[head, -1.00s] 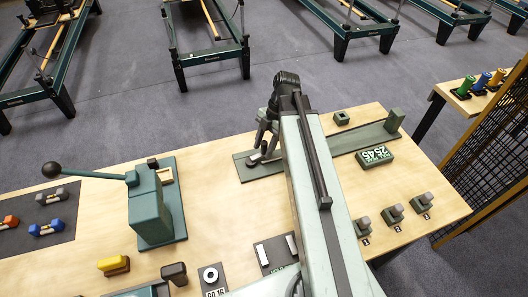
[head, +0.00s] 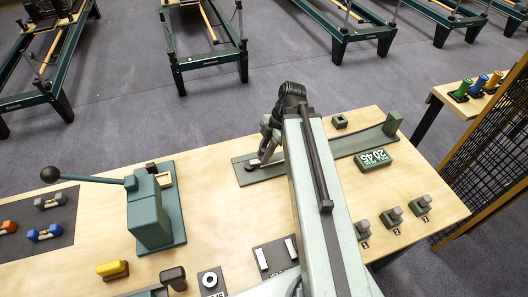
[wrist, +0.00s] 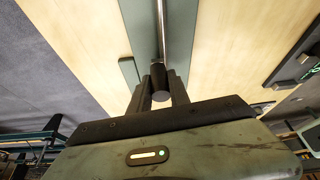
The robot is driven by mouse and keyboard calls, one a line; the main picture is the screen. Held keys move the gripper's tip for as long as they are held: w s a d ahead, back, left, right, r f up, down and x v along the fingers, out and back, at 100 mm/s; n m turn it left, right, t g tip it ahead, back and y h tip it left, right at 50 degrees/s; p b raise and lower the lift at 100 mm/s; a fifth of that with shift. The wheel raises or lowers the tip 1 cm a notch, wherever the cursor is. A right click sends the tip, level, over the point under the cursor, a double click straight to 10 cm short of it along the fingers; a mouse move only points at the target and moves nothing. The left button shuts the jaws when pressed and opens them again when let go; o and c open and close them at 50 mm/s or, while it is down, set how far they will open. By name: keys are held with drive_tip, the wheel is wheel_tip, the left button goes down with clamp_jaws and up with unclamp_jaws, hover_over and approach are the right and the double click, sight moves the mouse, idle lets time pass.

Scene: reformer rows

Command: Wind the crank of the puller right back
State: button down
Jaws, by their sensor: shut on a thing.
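The puller is a long green rail (head: 350,145) along the back of the bench, with an upright green block (head: 392,124) at its right end. My gripper (head: 261,160) is low over the rail's left end. In the wrist view, my gripper (wrist: 160,92) is shut on a dark round crank knob (wrist: 160,76) between its two fingers. A shiny metal rod (wrist: 162,30) runs away from the knob over the green rail (wrist: 182,35). My arm and gripper hide much of the crank in the head view.
A green block with white digits (head: 374,160) lies in front of the rail, and a small square green piece (head: 340,121) behind it. A lever press (head: 150,215) stands to the left. Several grey-topped switches (head: 391,216) sit at the front right.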

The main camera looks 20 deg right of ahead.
drive_tip(key=c, duration=1.2)
unclamp_jaws()
drive_tip(key=shift+c, duration=0.2)
drive_tip(key=p+v, duration=0.7)
drive_tip(key=v, duration=0.1)
drive_tip(key=shift+f, duration=0.1)
drive_tip(key=shift+c, duration=0.3)
